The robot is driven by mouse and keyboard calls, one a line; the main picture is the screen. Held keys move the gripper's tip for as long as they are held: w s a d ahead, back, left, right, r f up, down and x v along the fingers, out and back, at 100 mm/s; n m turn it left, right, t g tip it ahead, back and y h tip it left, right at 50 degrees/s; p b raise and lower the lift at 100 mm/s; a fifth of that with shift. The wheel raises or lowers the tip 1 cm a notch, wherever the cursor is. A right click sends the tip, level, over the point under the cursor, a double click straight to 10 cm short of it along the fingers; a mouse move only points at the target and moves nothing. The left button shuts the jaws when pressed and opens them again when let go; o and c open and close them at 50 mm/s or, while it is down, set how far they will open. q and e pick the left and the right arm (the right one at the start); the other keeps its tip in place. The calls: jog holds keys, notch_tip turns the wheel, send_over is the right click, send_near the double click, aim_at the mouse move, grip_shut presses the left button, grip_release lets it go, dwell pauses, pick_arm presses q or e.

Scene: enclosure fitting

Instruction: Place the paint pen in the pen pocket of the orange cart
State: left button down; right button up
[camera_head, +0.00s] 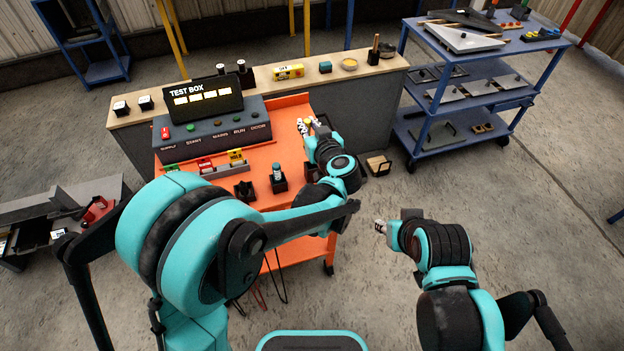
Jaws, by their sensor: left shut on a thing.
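The orange cart (292,260) stands in front of me. My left gripper (309,124) is over the far right part of its top. It is shut on a small yellowish thing (317,121), seemingly the paint pen, though it is too small and partly hidden to be sure. Small black pockets stand along the cart's near edge: an empty-looking one (245,190), and one (279,185) with a teal-topped item (277,170) upright in it. Another dark pocket is partly behind my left arm; I cannot tell which is the pen pocket. My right gripper (380,227) is away from the cart over the floor.
The test box (205,103) with its button panel fills the cart's back left. Coloured red, yellow and green pieces (206,166) sit in a rail before it. A bench (378,82) stands behind, a blue shelf cart (413,118) at right.

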pick_arm(q)
notch_tip(320, 180, down, 12)
jog(key=d+b, duration=0.1)
jog(key=b, duration=0.3)
jog(key=shift+s+r, duration=0.15)
jog(key=shift+s, duration=0.25)
jog(key=c, duration=1.6)
grip_release()
jog(key=shift+o, duration=0.6)
